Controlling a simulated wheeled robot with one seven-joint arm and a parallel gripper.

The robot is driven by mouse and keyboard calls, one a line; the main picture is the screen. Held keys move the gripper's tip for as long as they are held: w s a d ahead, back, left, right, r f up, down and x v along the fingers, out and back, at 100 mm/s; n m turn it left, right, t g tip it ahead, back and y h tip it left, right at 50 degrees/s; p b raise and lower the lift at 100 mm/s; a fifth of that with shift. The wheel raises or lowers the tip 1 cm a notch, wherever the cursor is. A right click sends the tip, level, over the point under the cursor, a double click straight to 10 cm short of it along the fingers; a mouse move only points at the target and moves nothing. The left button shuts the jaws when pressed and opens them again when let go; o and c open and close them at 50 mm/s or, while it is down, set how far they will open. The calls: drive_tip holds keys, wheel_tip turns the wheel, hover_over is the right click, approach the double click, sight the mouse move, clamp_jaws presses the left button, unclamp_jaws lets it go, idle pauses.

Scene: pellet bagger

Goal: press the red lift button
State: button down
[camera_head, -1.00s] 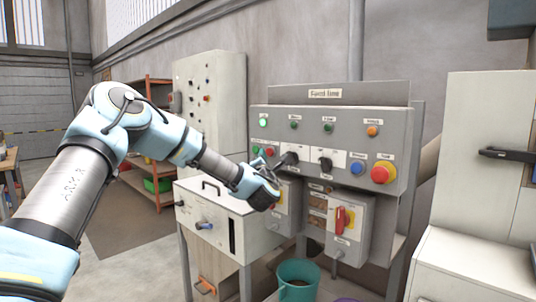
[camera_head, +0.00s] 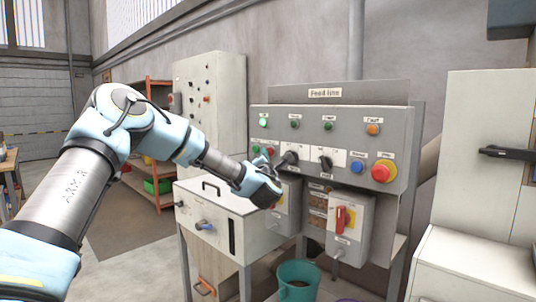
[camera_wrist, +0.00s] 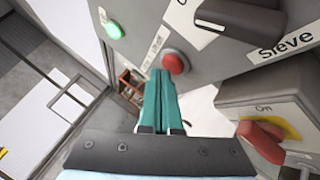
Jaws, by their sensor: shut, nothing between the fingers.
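A small red button (camera_head: 269,151) sits at the lower left of the grey control panel (camera_head: 400,140), beside a green one (camera_head: 255,149). In the wrist view the red button (camera_wrist: 176,62) is a round cap just beyond the fingertips, partly overlapped by them. The lit green button (camera_wrist: 113,29) is up and left of it. The button's label is unreadable.
A black rotary switch (camera_head: 289,158) is close on the right. A large red mushroom button (camera_head: 384,172) is at the panel's right. A box with a red handle (camera_head: 341,219) hangs below. A white cabinet (camera_head: 213,226) stands left of it, a teal bucket (camera_head: 298,280) on the floor.

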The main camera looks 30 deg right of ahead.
drive_tip(key=shift+w+d, duration=0.1)
drive_tip(key=shift+d, duration=0.2)
drive_tip(key=shift+a+b, duration=0.15)
drive_tip(key=shift+b, duration=0.2)
drive_tip(key=shift+s+a+b, duration=0.2)
drive_tip(key=shift+a+b, duration=0.2)
drive_tip(key=shift+a, duration=0.2)
drive_tip(key=shift+s+a+b, duration=0.25)
drive_tip(key=shift+a+b, duration=0.15)
drive_tip(key=shift+a, duration=0.55)
drive_tip(key=shift+s+a+b, duration=0.25)
drive_tip(key=shift+a+b, duration=0.2)
drive_tip(key=shift+a, duration=0.55)
drive_tip(key=shift+s+a+b, duration=0.25)
drive_tip(key=shift+a+b, duration=0.15)
drive_tip(key=shift+a, duration=0.55)
